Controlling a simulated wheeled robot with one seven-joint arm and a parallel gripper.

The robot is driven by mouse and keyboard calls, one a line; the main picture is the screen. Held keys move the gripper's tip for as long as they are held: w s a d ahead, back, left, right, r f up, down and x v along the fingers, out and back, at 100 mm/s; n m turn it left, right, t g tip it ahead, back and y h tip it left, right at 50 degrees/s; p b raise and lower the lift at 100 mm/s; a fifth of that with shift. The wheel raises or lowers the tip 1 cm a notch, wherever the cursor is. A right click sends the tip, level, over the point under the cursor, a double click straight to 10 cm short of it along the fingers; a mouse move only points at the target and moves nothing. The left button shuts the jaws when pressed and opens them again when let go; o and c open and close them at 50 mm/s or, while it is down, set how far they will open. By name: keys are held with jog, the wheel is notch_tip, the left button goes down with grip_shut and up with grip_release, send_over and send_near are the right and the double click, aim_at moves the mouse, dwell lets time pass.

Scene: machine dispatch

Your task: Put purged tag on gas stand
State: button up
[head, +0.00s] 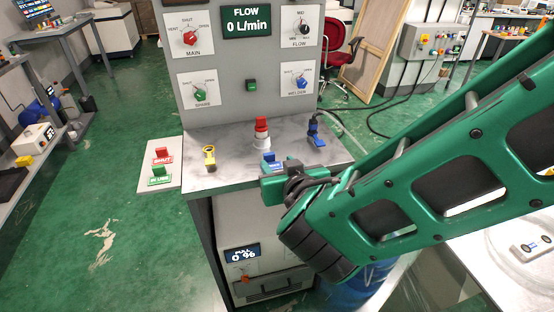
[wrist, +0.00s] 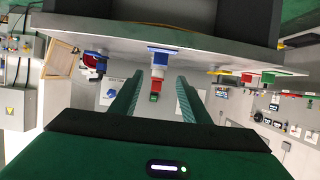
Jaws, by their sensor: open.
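The green tag (head: 160,175), whose small lettering seems to read PURGED, is on a pale side board (head: 146,180) left of the gas stand (head: 250,172). A red SHUT tag (head: 162,156) is just behind it. In the upside-down wrist view the green tag (wrist: 270,73) is at the right, beside the red tag (wrist: 245,78). My gripper (head: 272,170) is at the stand's front edge, right of the green tag and well apart from it. Its two fingers (wrist: 157,82) are spread, with nothing visibly held. The arm partly hides the stand's front right.
A red-and-white post (head: 261,133) with a blue piece (head: 268,157) before it stands near my gripper. A yellow piece (head: 209,157) and a blue fitting (head: 315,130) also stand on the top. The upright panel (head: 250,60) carries several knobs. Floor is clear at left.

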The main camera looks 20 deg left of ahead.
jog(key=shift+v, duration=1.55)
jog(key=w+d+m+h, duration=0.2)
jog(key=w+d+h, duration=0.15)
jog(key=d, duration=0.45)
jog(key=w+d+m+h, duration=0.2)
jog(key=w+d, duration=0.3)
jog(key=d, duration=0.3)
jog(key=s+d+f+m+g+h, duration=0.2)
jog(key=d+m+g+h, duration=0.25)
jog(key=d, duration=1.85)
jog(key=s+d+m+g, duration=0.3)
jog(key=s+d+g, duration=0.2)
jog(key=s+d, duration=0.75)
jog(key=s+d+r+m+g+y, duration=0.1)
jog(key=s+d+g+y, duration=0.1)
jog(key=s, duration=1)
jog(key=shift+d+y, duration=0.3)
jog(key=shift+y, duration=0.2)
